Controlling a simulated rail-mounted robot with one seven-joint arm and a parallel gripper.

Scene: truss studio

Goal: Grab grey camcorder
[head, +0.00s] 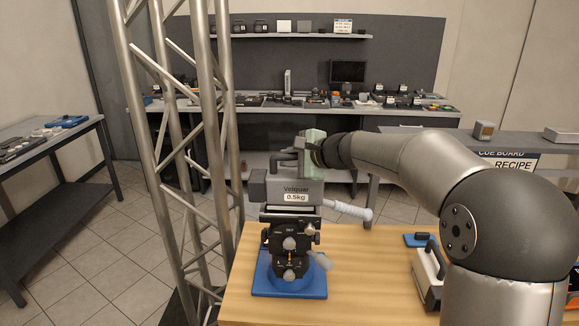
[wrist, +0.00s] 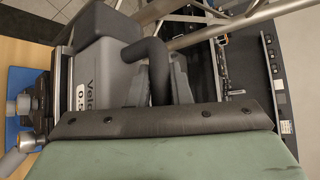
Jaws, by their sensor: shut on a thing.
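The grey camcorder (head: 296,192), with a label reading "Velquar 0.5kg", sits upright on a black tripod-type head (head: 290,242) over a blue base. Its dark top handle (head: 288,157) rises towards my gripper. My gripper (head: 303,150) comes in from the right at handle height and is shut on the handle. In the wrist view the camcorder (wrist: 100,65) is at the left, and the fingers (wrist: 166,82) close around its black handle (wrist: 156,70). A pale green part of my gripper fills the lower wrist view. Whether the camcorder touches the head is hard to tell.
A metal truss (head: 185,150) stands close on the left. The wooden table (head: 370,270) has bare room right of the blue base (head: 290,284). A white-and-black case (head: 428,270) and a blue pad (head: 420,240) lie at its right. Crowded benches stand behind.

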